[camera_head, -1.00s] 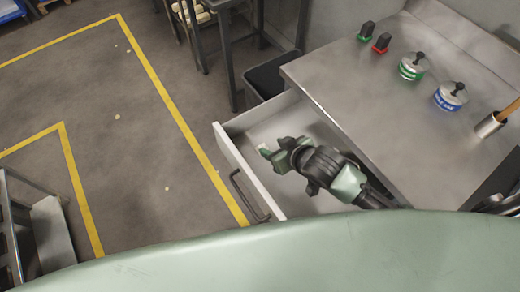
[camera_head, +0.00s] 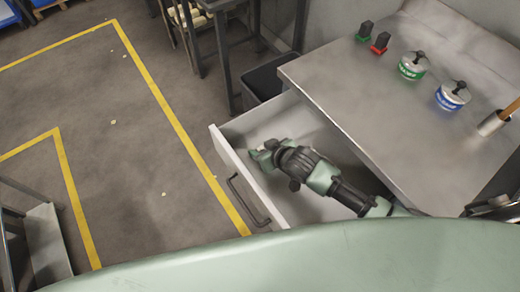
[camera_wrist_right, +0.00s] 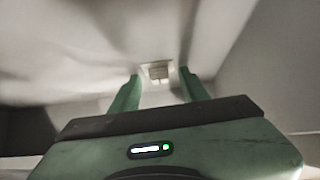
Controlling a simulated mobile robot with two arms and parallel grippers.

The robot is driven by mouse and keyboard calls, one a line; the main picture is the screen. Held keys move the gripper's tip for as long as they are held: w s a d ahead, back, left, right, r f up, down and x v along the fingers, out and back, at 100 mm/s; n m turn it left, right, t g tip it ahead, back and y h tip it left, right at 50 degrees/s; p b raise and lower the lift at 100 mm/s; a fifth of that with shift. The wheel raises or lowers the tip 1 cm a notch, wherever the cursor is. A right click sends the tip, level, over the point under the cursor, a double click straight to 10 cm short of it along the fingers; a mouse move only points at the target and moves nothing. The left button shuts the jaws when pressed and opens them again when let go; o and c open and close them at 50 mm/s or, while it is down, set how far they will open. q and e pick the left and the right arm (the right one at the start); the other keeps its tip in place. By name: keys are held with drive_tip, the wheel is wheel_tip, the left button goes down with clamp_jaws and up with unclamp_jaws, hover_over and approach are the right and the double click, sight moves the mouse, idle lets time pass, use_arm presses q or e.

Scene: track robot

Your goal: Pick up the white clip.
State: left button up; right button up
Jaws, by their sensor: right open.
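The white clip (camera_wrist_right: 157,71) is a small pale piece in the right wrist view. It lies on the drawer floor near the far wall, about level with or just past my fingertips and between them in the picture. Whether the fingers touch it cannot be told. My right gripper (camera_head: 260,152) reaches down into the open drawer (camera_head: 226,150); its green fingers also show in the right wrist view (camera_wrist_right: 160,82), spread open with nothing clasped. In the head view my gripper largely hides the clip's spot. My left gripper is not in view.
The drawer's walls stand close around my right gripper. A steel worktop (camera_head: 400,110) above it holds a green-banded container (camera_head: 413,67), a blue-banded container (camera_head: 452,96) and two switches. A dark bin (camera_head: 268,80) stands behind the drawer. The floor at left is largely clear.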

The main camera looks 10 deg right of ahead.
clamp_jaws()
